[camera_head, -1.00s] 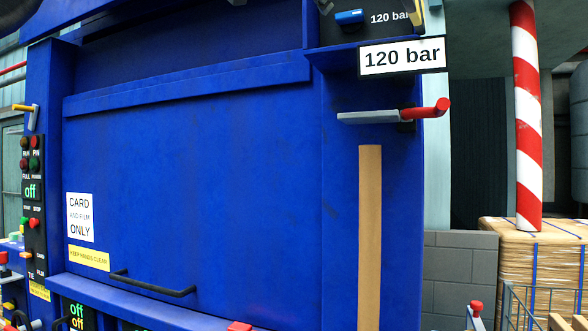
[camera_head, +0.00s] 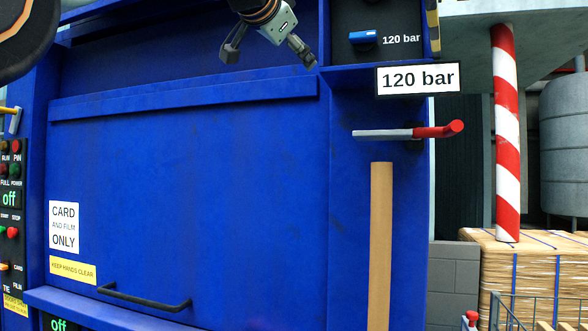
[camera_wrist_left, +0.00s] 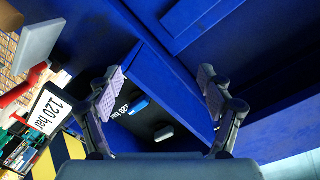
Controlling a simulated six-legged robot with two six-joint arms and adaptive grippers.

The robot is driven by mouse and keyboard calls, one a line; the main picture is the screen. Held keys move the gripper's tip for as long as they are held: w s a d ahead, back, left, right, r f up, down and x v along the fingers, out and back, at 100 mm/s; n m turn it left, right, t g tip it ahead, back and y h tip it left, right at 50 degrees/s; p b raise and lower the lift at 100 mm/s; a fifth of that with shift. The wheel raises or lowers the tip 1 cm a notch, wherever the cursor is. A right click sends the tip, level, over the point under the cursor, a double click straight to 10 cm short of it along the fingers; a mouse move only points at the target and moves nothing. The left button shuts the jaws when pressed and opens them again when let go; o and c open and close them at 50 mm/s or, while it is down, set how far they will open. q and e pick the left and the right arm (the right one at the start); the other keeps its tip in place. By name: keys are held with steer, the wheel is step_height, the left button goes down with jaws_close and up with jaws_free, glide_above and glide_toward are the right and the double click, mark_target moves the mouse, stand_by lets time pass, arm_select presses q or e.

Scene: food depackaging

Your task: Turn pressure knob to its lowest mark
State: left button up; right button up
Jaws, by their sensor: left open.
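The blue knob (camera_head: 363,40) sits on a dark panel at the top right of the blue machine, beside a small "120 bar" marking. A larger white "120 bar" sign (camera_head: 417,78) is below it. My left gripper (camera_head: 268,52) is open and empty, at the top of the head view, left of the knob and apart from it. In the left wrist view the blue knob (camera_wrist_left: 139,106) shows between the spread fingers of my left gripper (camera_wrist_left: 160,79), with a grey knob-like part (camera_wrist_left: 164,134) near it. The scale marks are too small to read. My right gripper is out of view.
A lever with a red grip (camera_head: 438,130) juts out below the sign. A ledge (camera_head: 185,98) crosses the machine front, with a black handle (camera_head: 145,302) lower down. A striped post (camera_head: 506,130) and wrapped boxes (camera_head: 530,260) stand at right.

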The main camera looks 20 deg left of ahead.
arm_select(q)
steer(key=w+f+n+g+p, duration=0.15)
steer(key=w+f, duration=0.45)
steer(key=f, duration=0.7)
steer(key=w+f+n+g+p, duration=0.15)
steer(key=w+f, duration=0.45)
steer(key=f, duration=0.7)
steer(key=s+r+m+b, duration=0.1)
steer(key=s+r, duration=0.2)
steer(key=r, duration=0.5)
steer(key=s+r+m+t+b, duration=0.1)
steer(key=s+r, duration=0.1)
steer(key=r, duration=0.7)
steer(key=shift+s+d+r+t, duration=0.25)
steer(key=shift+s+d+t, duration=0.05)
steer(key=shift+s+d, duration=0.15)
